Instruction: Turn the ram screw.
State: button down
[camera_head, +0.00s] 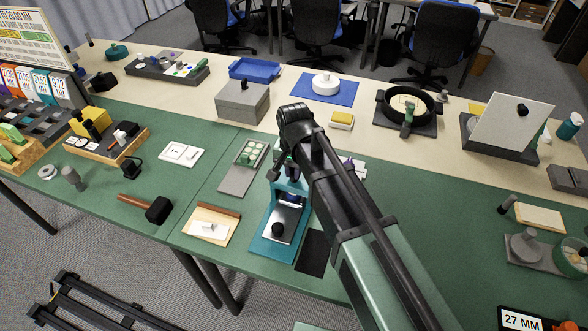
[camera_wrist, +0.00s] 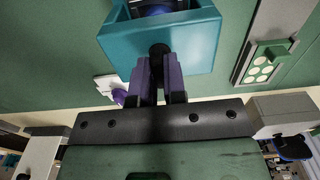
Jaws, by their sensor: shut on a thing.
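The teal press (camera_head: 271,238) stands on the green mat in the middle of the head view. My arm covers its upper part there. In the wrist view the teal press body (camera_wrist: 195,50) fills the top middle, with a dark screw end (camera_wrist: 158,49) at its near face. My gripper (camera_wrist: 158,72) has its two purple fingers closed on this dark ram screw, one on each side. Most of the screw is hidden between the fingers and inside the press.
A grey tray with pale green discs (camera_head: 250,153) lies left of the press. A wooden board (camera_head: 207,226) and a dark flat plate (camera_head: 314,252) lie close by. A hammer (camera_head: 148,206) is further left. A grey box (camera_head: 242,101) stands behind.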

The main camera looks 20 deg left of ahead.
jog(key=n, duration=0.4)
jog(key=shift+n, duration=0.3)
jog(key=n, duration=0.4)
jog(key=shift+n, duration=0.3)
jog(key=n, duration=0.4)
jog(key=shift+n, duration=2.2)
jog(key=c, duration=1.2)
grip_release()
jog(key=shift+r, duration=0.1)
